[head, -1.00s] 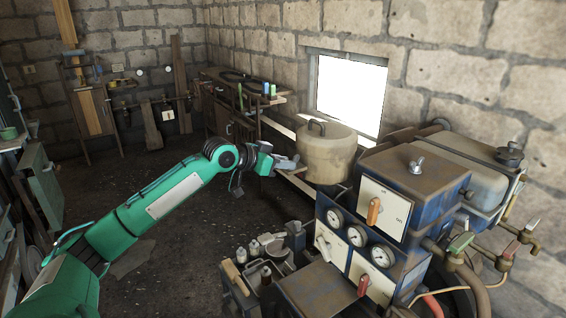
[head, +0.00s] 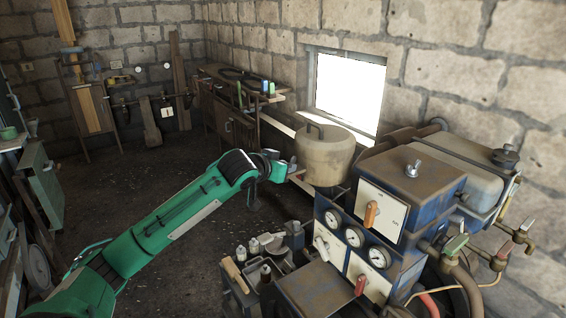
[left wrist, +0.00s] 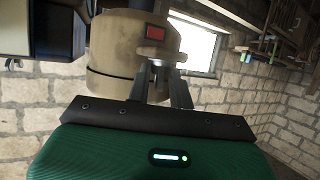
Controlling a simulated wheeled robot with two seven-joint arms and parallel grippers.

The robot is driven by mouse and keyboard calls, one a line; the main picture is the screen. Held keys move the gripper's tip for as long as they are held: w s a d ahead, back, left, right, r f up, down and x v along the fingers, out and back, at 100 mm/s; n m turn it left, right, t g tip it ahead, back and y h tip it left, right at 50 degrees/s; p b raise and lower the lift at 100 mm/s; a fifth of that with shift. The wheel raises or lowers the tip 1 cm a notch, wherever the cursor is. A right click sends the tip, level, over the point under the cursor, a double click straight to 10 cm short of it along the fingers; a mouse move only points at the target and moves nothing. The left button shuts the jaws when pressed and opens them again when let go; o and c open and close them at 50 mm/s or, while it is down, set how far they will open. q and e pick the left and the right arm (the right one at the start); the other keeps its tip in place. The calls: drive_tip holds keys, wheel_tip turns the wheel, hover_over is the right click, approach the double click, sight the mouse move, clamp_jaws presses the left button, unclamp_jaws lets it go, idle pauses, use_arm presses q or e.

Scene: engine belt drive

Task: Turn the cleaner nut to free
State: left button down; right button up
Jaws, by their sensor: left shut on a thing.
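The beige cleaner canister (head: 325,154) with a dark top handle stands below the window; in the left wrist view the canister (left wrist: 112,52) appears close, with a red label. My left gripper (head: 293,172) is at the canister's left side. In the left wrist view, the fingers of my left gripper (left wrist: 162,80) are close together around a small metal part, which I take to be the cleaner nut (left wrist: 164,64). A tan rounded piece (left wrist: 160,52) sits just beyond it. The nut is mostly hidden by the fingers. My right gripper is not in view.
The blue engine panel (head: 385,205) with gauges and levers stands at the right. Bottles and tools (head: 258,248) lie in front. A workbench (head: 235,100) is behind. The floor (head: 140,190) on the left is mostly clear.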

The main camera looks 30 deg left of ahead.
use_arm(q)
drive_tip(key=n+y, duration=0.2)
drive_tip(key=d+n+y+p, duration=0.1)
drive_tip(key=n+y, duration=0.1)
drive_tip(key=shift+w+d+g+y, duration=0.1)
drive_tip(key=shift+d+g+y, duration=0.05)
drive_tip(key=shift+g+y, duration=0.2)
drive_tip(key=n+g+y, duration=0.2)
drive_tip(key=n+g+y+b, duration=0.1)
drive_tip(key=n+g+y, duration=0.1)
drive_tip(key=n, duration=0.1)
drive_tip(key=w+d+n+g+y, duration=0.1)
drive_tip(key=n+g+y, duration=0.1)
drive_tip(key=n+y, duration=0.1)
drive_tip(key=shift+f, duration=0.1)
drive_tip(key=shift+n+g+y+b, duration=0.25)
drive_tip(key=shift+n+b, duration=0.05)
drive_tip(key=c, duration=1.3)
unclamp_jaws()
drive_tip(key=shift+w, duration=0.1)
drive_tip(key=shift+o, duration=0.2)
drive_tip(key=shift+d, duration=0.15)
